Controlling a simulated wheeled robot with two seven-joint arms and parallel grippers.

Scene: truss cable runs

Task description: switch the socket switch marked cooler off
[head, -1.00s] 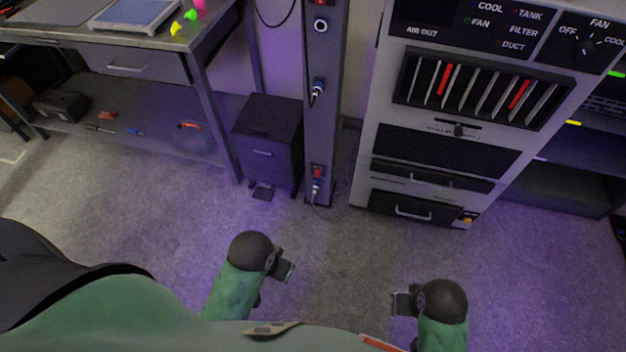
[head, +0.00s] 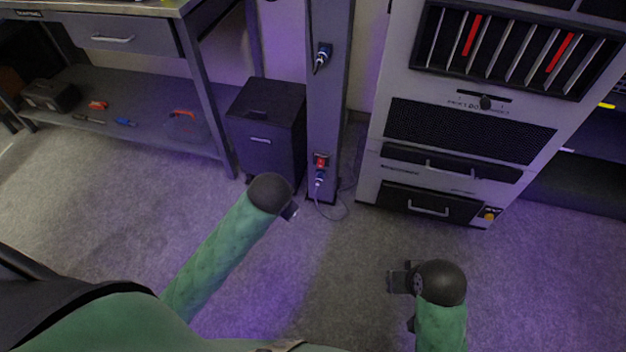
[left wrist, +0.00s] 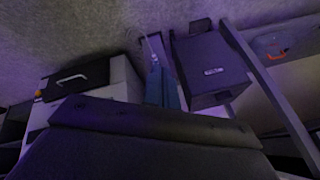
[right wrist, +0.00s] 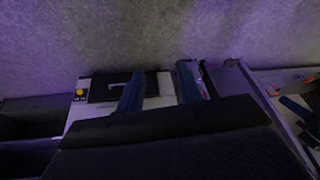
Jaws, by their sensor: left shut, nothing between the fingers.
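A red socket switch (head: 321,160) sits low on the dark upright post (head: 327,110). A plug (head: 319,179) with a thin cable is just below it. No marking on the switch is readable, and I cannot tell its on or off position. My left gripper (head: 291,211) is in front of the post's foot, a little left of and below the switch in the picture, apart from it. Its fingers are together and empty in the left wrist view (left wrist: 163,88). My right gripper (head: 396,280) is lower right, over the floor. Its fingers stand apart in the right wrist view (right wrist: 160,88).
A dark bin (head: 265,125) stands just left of the post. A light cabinet (head: 372,170) with vents and drawers stands to the right. A workbench (head: 189,90) with a lower shelf is at the left. A second plug (head: 323,57) is higher on the post. The floor in front is clear.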

